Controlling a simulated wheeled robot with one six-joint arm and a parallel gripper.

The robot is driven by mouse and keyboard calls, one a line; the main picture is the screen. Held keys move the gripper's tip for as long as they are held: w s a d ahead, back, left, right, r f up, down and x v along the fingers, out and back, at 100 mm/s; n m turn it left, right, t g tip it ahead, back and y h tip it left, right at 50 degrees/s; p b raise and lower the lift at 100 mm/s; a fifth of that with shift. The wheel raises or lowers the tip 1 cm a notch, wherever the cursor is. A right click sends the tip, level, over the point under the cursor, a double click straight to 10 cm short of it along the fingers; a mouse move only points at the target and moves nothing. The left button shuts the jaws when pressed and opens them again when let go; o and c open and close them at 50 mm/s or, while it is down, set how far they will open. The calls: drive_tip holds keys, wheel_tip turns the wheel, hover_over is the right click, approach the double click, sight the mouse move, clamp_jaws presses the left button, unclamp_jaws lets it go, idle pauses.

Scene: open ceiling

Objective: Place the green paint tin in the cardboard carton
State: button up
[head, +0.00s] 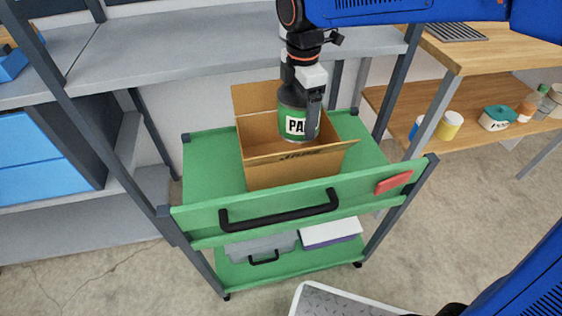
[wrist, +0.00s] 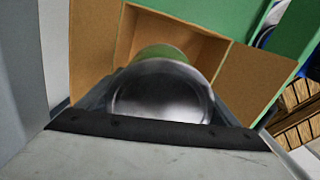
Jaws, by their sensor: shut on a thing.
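The green paint tin (head: 296,126) has a dark top and a white label reading "PA". My gripper (head: 312,98) is shut on it and holds it upright over the open cardboard carton (head: 262,172). The tin's lower part overlaps the carton opening in the head view; I cannot tell how far down it reaches. In the wrist view, the tin's grey lid (wrist: 160,95) sits between the fingers, with green below it. The carton (wrist: 95,45) shows around it with its flaps folded open. The carton's floor is partly hidden by the tin.
The carton stands on a green cart (head: 212,170) with a black handle (head: 278,212) and a red item (head: 394,182) on its front edge. A grey shelf (head: 200,45) is behind. A wooden shelf (head: 480,120) at right holds small containers.

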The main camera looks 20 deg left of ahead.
sight(289, 115)
drive_tip(key=shift+s+a+f, duration=0.8)
drive_tip(key=shift+s+a, duration=0.2)
drive_tip(key=shift+a, duration=0.05)
drive_tip(key=shift+s+a+f, duration=0.1)
drive_tip(key=shift+f, duration=4.8)
drive_tip(key=shift+f, duration=0.15)
drive_tip(key=o, duration=1.9)
drive_tip(key=shift+o, duration=0.2)
wheel_tip(289, 115, up, 12)
drive_tip(key=shift+r, duration=0.1)
